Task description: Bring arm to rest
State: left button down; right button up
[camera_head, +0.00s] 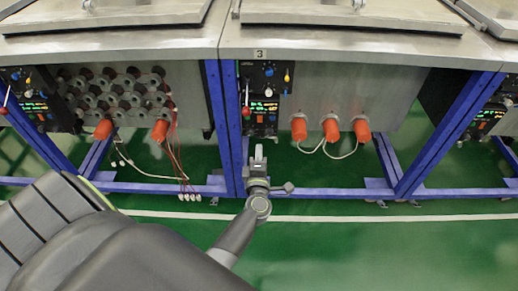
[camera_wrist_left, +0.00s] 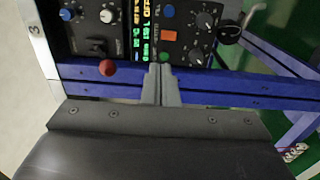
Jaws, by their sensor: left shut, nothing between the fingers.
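My left gripper (camera_head: 258,152) reaches out from the lower left in the head view, in front of the blue frame below the control panel (camera_head: 262,90) of the unit marked 3. Its fingers are together and empty. In the left wrist view the gripper (camera_wrist_left: 161,72) points at the lower part of the panel (camera_wrist_left: 192,18), with its tips overlapping the panel's bottom edge in the picture. I cannot tell how far the tips are from the panel. My right gripper is not in view.
Metal lids (camera_head: 350,12) top the units along the back. Blue frame posts (camera_head: 222,125) and rails stand below. Orange cylinders (camera_head: 331,129) with loose cables hang under the units. Green floor (camera_head: 400,245) in front is clear.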

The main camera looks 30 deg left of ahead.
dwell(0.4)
